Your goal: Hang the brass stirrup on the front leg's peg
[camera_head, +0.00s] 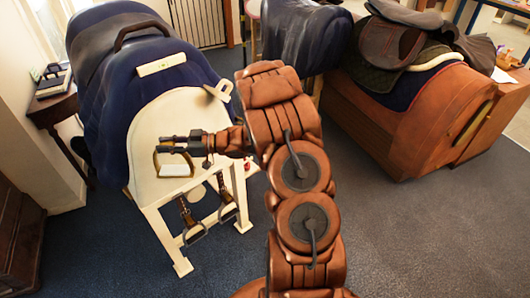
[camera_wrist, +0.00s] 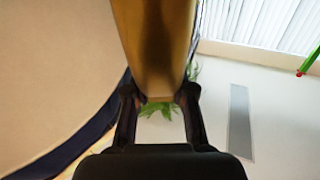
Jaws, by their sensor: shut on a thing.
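The brass stirrup (camera_head: 156,165) is a brass-coloured frame with a pale tread, in front of the cream end panel (camera_head: 170,115) of the blue-covered stand. My gripper (camera_head: 180,143) is shut on its upper part, and the stirrup hangs below the fingers. In the wrist view the brass bar (camera_wrist: 157,45) fills the space between the fingers (camera_wrist: 158,93). The stand's near front leg (camera_head: 165,243) is cream and reaches the floor. I cannot make out a peg on it. Whether the stirrup touches the panel cannot be told.
Two dark stirrups (camera_head: 194,236) hang on brown straps beneath the panel. A cream bracket (camera_head: 220,91) sticks out at the panel's upper right. A small dark table (camera_head: 55,112) stands at left. A brown saddle (camera_head: 390,45) lies on a wooden stand at right. The carpet (camera_head: 100,262) front left is clear.

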